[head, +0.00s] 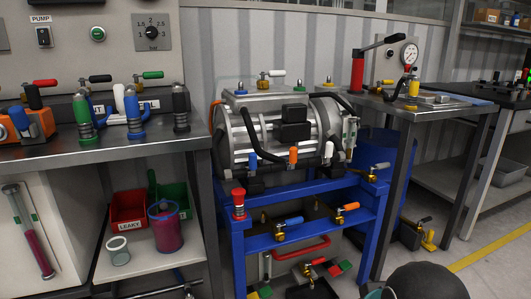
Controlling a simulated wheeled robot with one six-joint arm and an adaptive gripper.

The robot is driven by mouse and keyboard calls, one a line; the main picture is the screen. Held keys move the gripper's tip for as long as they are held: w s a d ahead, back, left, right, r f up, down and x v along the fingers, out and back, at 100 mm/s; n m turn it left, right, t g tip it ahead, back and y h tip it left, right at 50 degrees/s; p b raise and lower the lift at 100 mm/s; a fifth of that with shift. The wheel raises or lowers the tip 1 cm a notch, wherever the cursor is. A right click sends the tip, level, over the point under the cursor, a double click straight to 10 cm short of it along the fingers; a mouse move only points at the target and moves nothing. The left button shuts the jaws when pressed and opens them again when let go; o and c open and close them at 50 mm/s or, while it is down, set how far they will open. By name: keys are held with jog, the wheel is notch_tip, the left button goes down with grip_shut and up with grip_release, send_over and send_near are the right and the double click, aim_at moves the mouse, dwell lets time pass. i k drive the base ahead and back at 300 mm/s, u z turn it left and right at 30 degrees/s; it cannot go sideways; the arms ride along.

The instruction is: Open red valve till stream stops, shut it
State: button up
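Low under the blue frame, a brass valve (308,270) has a red lever near it, beside a green part; the parts overlap and I cannot tell which is its handle. Another red-handled lever valve (45,83) stands on the back of the left bench. I cannot tell which is the task's red valve. The drive unit (285,130) is a grey ribbed machine on a blue frame (300,188). No flowing stream can be made out.
Blue-handled (293,221) and orange-handled (350,206) valves sit on the frame's front, with a red mushroom button (238,194) at its left corner. The left bench (150,145) and right table (445,107) flank it. Open floor (490,275) lies at right.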

aim_at(320, 260)
jog(key=z, duration=0.1)
jog(key=k, duration=0.45)
jog(key=u, duration=0.75)
jog(key=i, duration=0.9)
jog(key=z, duration=0.65)
